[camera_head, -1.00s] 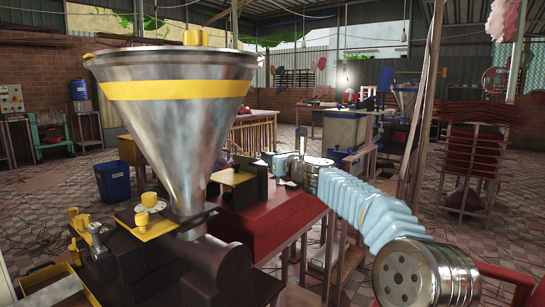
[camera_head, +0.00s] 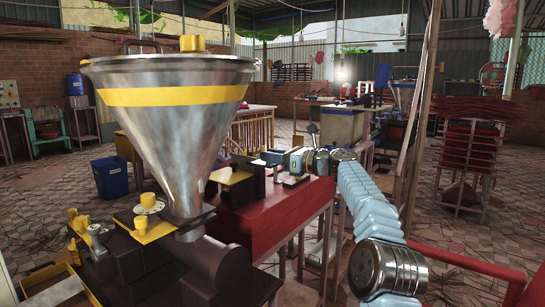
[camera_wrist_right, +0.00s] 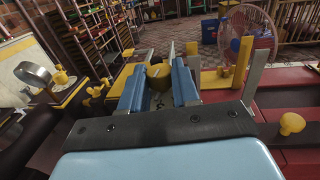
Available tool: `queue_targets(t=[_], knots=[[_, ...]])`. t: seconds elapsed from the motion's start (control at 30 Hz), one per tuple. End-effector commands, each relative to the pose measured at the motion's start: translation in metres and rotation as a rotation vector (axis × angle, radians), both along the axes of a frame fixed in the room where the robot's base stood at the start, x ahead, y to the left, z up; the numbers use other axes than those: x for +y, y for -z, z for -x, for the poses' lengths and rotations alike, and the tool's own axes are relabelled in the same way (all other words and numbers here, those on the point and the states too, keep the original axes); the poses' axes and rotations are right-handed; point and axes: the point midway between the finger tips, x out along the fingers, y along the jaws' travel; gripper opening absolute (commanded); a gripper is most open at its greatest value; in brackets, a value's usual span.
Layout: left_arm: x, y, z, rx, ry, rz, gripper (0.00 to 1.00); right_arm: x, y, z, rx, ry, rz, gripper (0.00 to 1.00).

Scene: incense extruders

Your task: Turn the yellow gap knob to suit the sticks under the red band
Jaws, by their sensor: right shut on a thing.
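My right gripper (camera_head: 274,157) reaches in from the right over the far end of the machine's red bed, beyond the hopper. In the right wrist view its two blue fingers (camera_wrist_right: 158,82) are closed on a small yellow knob (camera_wrist_right: 158,72), one finger on each side. The knob's marks and setting cannot be read. In the head view the knob is too small and covered to make out. Sticks under a red band cannot be made out in either view. My left gripper is not in view.
A large metal hopper (camera_head: 175,140) with a yellow band stands close at left on the dark extruder. Other yellow knobs (camera_head: 147,200) sit below it, and one (camera_wrist_right: 292,123) at right in the wrist view. The red bed (camera_head: 290,215) runs beneath my arm. A fan (camera_wrist_right: 245,35) stands beyond.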

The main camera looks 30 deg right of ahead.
Motion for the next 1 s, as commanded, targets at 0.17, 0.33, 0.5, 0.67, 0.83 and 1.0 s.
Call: queue_targets(t=[0.17,0.33,0.5,0.67,0.83,1.0], knots=[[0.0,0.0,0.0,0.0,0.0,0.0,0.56,0.0,0.001,0.0,0.002,-0.005,0.001,0.0],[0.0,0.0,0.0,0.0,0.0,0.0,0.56,0.0,0.001,0.0,0.002,-0.005,0.001,0.0],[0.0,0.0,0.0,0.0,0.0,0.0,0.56,0.0,0.001,0.0,0.001,-0.004,0.0,0.47],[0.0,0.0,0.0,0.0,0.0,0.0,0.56,0.0,0.0,0.0,0.0,-0.004,0.0,0.56],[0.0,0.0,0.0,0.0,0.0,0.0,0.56,-0.001,0.0,0.0,0.0,-0.004,0.0,0.56],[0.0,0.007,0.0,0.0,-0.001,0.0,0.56,-0.01,0.002,0.014,0.0,0.0,0.0,0.56]])
